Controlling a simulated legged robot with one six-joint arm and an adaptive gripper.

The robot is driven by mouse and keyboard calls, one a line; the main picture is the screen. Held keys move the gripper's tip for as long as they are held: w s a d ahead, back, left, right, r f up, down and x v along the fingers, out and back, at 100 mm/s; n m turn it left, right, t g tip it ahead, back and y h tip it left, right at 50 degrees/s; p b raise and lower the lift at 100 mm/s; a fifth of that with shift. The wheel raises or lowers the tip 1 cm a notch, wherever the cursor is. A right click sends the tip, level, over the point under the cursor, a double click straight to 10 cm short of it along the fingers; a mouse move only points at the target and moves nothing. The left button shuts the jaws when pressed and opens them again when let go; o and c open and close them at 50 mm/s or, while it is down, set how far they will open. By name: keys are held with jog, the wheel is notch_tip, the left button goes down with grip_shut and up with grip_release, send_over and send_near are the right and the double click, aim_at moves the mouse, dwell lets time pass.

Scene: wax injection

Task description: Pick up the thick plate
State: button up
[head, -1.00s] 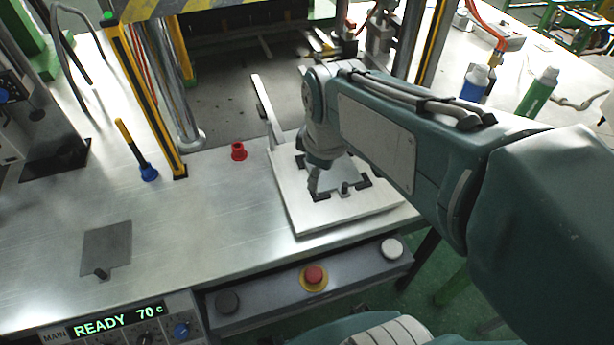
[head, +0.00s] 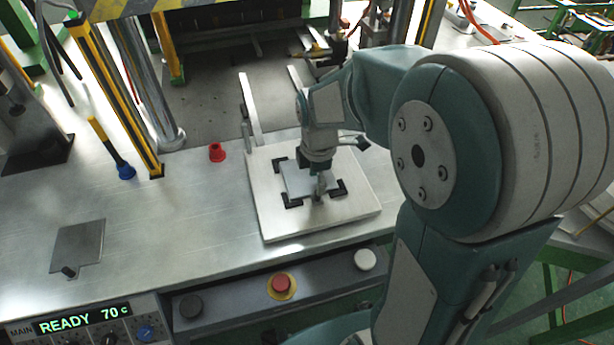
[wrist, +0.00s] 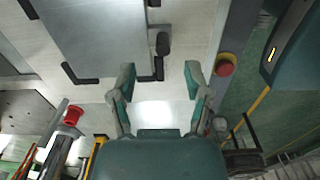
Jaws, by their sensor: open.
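A grey square plate (head: 298,180) lies on a pale board between black corner brackets, with a small upright knob at its near edge. My gripper (head: 319,183) is over this plate's near side and hides part of it. In the wrist view the plate (wrist: 115,35) and its dark knob (wrist: 163,43) are ahead of my gripper (wrist: 160,82). The two fingers are spread with nothing between them; the knob is beyond the fingertips. A second grey plate (head: 80,245) with a knob lies flat at the left of the table. I cannot tell which plate is thicker.
The pale board (head: 275,215) lies near the table's front edge. A red cap (head: 217,152) and a blue-based tool (head: 125,170) stand left of it. The press columns (head: 150,90) rise behind. A red button (head: 281,284) is on the front panel. Bare table lies left of the board.

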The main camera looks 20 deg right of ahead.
aim_at(310, 177)
jog(key=f, duration=0.4)
jog(key=shift+s+d, duration=0.15)
jog(key=shift+d, duration=0.15)
jog(key=shift+a+f, duration=0.2)
jog(key=shift+f, duration=0.1)
jog(key=shift+a, duration=0.15)
jog(key=shift+c, duration=0.6)
jog(key=c, duration=0.5)
grip_shut()
